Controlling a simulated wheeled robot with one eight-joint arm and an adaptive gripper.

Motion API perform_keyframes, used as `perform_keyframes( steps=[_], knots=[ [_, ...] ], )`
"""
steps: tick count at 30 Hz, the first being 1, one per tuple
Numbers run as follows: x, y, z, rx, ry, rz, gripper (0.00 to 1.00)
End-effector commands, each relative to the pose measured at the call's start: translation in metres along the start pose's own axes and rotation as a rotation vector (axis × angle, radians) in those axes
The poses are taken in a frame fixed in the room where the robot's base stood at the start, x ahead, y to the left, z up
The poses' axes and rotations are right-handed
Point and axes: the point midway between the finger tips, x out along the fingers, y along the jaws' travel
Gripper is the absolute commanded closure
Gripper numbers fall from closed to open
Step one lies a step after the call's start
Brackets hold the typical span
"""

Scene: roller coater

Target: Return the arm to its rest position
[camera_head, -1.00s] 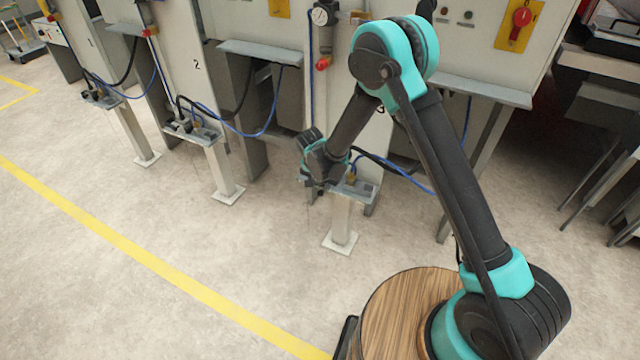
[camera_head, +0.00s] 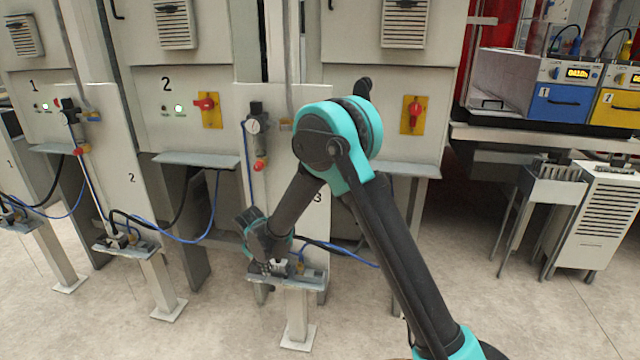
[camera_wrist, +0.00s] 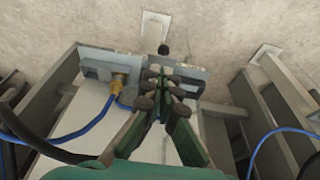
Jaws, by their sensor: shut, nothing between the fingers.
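My arm (camera_head: 390,250) is black and teal. It rises from the lower right to a teal elbow and bends down to the left. My gripper (camera_head: 275,268) is at its low end, by the pedal-like fixture (camera_head: 312,278) on the post in front of the third station. In the wrist view my gripper (camera_wrist: 163,82) has its fingers together with nothing between them. The fixture (camera_wrist: 110,70), with a brass fitting and a blue hose, lies just past the fingertips. I cannot tell whether the fingers touch it.
Machine panels line the back, with a red switch on a yellow plate (camera_head: 413,115) and a gauge (camera_head: 253,126). Similar post fixtures (camera_head: 127,245) stand to the left, with blue and black hoses. A blue-fronted unit (camera_head: 560,105) sits on a bench at right. Floor between is open.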

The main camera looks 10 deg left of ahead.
Motion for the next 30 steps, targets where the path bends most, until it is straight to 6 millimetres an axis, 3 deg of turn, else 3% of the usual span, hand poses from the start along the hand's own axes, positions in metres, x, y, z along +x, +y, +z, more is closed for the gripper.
perform_keyframes(
  steps=[8, 14, 23, 30],
  knots=[
    [-0.049, 0.11, -0.041, -0.006, -0.007, -0.01, 1.0],
    [-0.085, 0.202, -0.049, -0.021, -0.005, -0.022, 1.0],
    [-0.127, 0.328, -0.021, -0.039, 0.015, -0.035, 1.0],
    [-0.147, 0.407, 0.03, -0.053, 0.044, -0.039, 1.0]
  ],
)
